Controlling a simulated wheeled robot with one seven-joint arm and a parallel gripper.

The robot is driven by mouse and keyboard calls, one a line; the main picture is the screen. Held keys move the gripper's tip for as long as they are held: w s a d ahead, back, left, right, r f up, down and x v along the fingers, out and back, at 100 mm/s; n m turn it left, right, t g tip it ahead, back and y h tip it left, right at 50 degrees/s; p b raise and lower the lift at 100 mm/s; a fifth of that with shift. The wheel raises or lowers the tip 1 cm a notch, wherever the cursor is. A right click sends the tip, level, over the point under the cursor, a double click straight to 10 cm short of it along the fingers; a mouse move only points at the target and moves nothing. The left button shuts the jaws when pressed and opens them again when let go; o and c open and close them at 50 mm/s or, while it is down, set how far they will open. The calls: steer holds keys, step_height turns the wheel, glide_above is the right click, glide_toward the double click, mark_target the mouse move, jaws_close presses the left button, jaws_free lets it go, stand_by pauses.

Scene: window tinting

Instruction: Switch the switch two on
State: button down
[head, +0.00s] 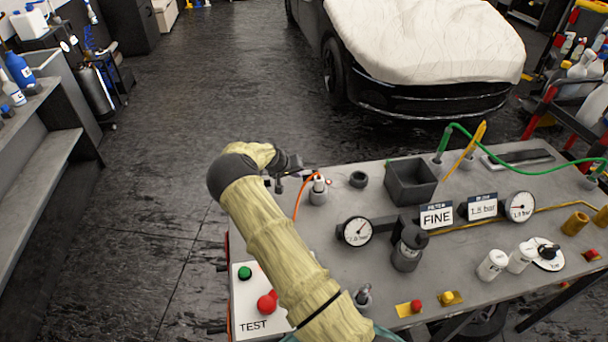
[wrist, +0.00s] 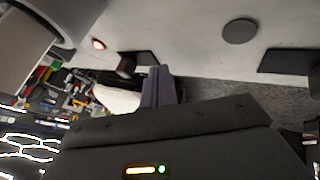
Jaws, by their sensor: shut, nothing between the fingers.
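My gripper (head: 290,164) is at the far left end of the grey workbench (head: 385,280), beside a small silver fitting (head: 318,192) with an orange hose. In the wrist view its dark fingers (wrist: 158,88) are together and hold nothing. No label reading "two" is legible, so I cannot tell which control is switch two. A small metal fitting that may be a toggle (head: 363,296) stands near the front edge. To its right are a red button (head: 416,306) and a yellow one (head: 447,297) on yellow bases. My arm hides part of the bench's left side.
A white TEST panel (head: 246,300) has a green button (head: 245,273) and a red knob (head: 267,303). A covered car (head: 420,50) stands behind; floor at left is clear.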

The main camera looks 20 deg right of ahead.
steer(key=b+v, duration=0.2)
steer(key=v, duration=0.8)
steer(key=s+a+r+n+y, duration=0.1)
steer(key=s+a+r+y, duration=0.1)
steer(key=s, duration=0.9)
steer(key=s+a+r+n+y, duration=0.1)
steer(key=s+a+r+y, duration=0.1)
steer(key=s, duration=1)
steer(key=s+a+r+n+y, duration=0.1)
steer(key=s+a+r, duration=0.3)
steer(key=s, duration=0.7)
steer(key=shift+s+a+r+n+g+y, duration=0.2)
steer(key=shift+s+a+n+g+y, duration=0.15)
steer(key=shift+a+y, duration=0.4)
